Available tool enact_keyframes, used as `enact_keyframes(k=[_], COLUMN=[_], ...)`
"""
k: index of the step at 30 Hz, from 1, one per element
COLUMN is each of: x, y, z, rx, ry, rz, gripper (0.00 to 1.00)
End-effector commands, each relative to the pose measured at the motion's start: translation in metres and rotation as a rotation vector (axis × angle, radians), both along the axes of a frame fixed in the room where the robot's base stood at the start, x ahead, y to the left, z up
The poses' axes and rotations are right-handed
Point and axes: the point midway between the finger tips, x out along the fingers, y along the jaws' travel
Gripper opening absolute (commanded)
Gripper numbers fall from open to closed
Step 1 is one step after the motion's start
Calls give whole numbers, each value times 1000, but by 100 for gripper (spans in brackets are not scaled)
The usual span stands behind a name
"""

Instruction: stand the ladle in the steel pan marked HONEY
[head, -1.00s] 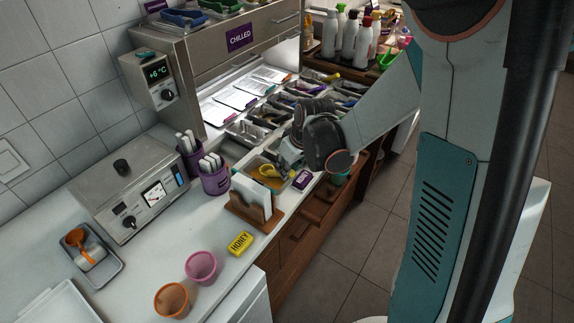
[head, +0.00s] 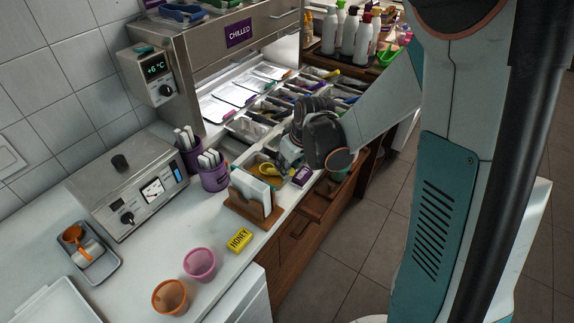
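A yellow sign reading HONEY (head: 239,239) lies on the white counter, with no steel pan beside it. Steel pans (head: 247,129) stand in the chilled rail, but I cannot read HONEY on any of them. A yellow, ladle-like thing (head: 267,169) lies in a tan tray by the counter's front edge; I cannot tell for sure that it is the ladle. My gripper (head: 286,161) points down just right of it. Its fingertips are small and partly hidden, so I cannot tell whether they are open, shut or touching anything.
A wooden holder with white cards (head: 250,203) stands left of my gripper. Purple cups of white-handled tools (head: 213,176) stand behind it. A pink cup (head: 199,264), an orange cup (head: 170,297) and a grey tray with an orange utensil (head: 89,253) are nearer. Bottles (head: 347,35) stand beyond.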

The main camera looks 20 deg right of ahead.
Motion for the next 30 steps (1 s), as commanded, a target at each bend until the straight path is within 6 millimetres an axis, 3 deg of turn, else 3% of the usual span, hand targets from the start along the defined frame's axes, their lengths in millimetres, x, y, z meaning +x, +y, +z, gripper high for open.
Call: enact_keyframes(k=[30], x=[0], y=[0], z=[-17], rx=[0], ry=[0], rz=[0], gripper=[0])
